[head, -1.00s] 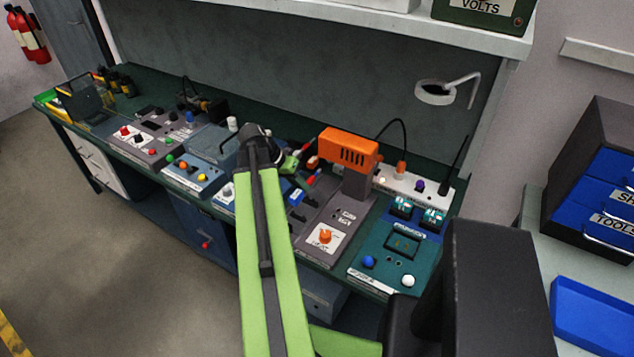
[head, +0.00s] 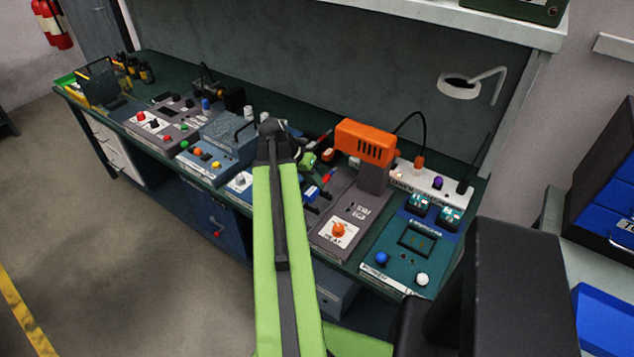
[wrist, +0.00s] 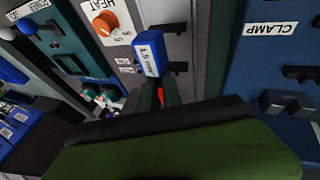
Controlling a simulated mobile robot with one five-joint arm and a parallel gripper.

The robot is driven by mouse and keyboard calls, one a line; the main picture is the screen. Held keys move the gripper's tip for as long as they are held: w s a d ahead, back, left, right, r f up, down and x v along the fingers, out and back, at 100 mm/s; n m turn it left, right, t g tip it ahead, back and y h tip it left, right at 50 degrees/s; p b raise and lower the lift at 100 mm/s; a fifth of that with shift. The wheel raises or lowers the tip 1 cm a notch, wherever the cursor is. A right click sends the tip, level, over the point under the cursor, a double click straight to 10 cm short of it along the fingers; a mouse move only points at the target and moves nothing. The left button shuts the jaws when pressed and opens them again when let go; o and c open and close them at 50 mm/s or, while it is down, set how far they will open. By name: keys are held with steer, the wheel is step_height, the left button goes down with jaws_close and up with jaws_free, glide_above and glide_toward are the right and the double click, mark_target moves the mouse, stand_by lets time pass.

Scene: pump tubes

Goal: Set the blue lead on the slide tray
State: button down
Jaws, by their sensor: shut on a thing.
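My gripper (wrist: 157,92) is in the lower middle of the wrist view, its dark fingers close behind a blue block with a white "1.5 mm" label, which I take to be the blue lead (wrist: 148,54). The fingers are shut on it. A red piece shows beside its lower end. In the head view, a small blue and white piece (head: 311,193) is just right of my arm's end, over the bench. My arm hides part of that area. No tray marked as the slide tray is readable.
A grey panel with an orange HEAT knob (head: 338,230) and an orange-topped device (head: 365,140) stand right of my arm. A teal panel (head: 405,265) is further right. A CLAMP-labelled blue panel (wrist: 225,85) shows in the wrist view. A blue tray (head: 603,325) lies at far right.

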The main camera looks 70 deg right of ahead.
steer(key=shift+f+b, duration=2.25)
steer(key=shift+f, duration=0.2)
steer(key=c, duration=1.4)
jaws_free()
steer(key=shift+c, duration=0.2)
steer(key=p+v, duration=1.5)
steer(key=v, duration=0.2)
steer(key=shift+w+a+r, duration=0.1)
steer(key=shift+w+r, duration=0.05)
